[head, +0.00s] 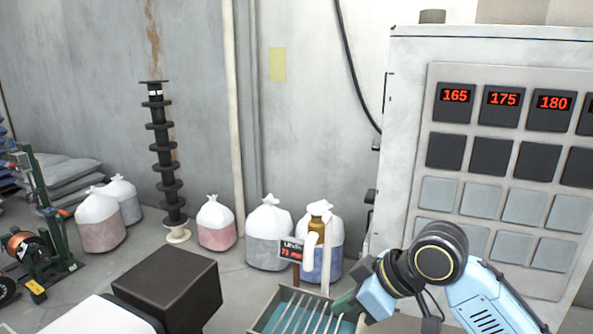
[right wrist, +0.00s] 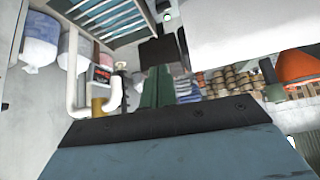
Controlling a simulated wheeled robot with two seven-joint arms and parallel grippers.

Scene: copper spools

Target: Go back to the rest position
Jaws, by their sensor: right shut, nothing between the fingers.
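My right gripper (head: 345,302) is low in the head view, right of centre, beside a grey slatted tank (head: 262,318). Its greenish fingers also show in the right wrist view (right wrist: 158,88). They are together and hold nothing. My blue right arm reaches in from the lower right corner, in front of the grey cabinet (head: 409,130). My left gripper is in neither view. A copper-coloured spool (head: 22,243) sits on a green stand at the far left.
A small red-digit display (head: 292,250) and white pipe stand close behind the gripper. A dark box (head: 168,280) is left of the tank. Several filled bags (head: 268,235) line the wall near a black ribbed column (head: 160,150). Open floor lies between the dark box and the bags.

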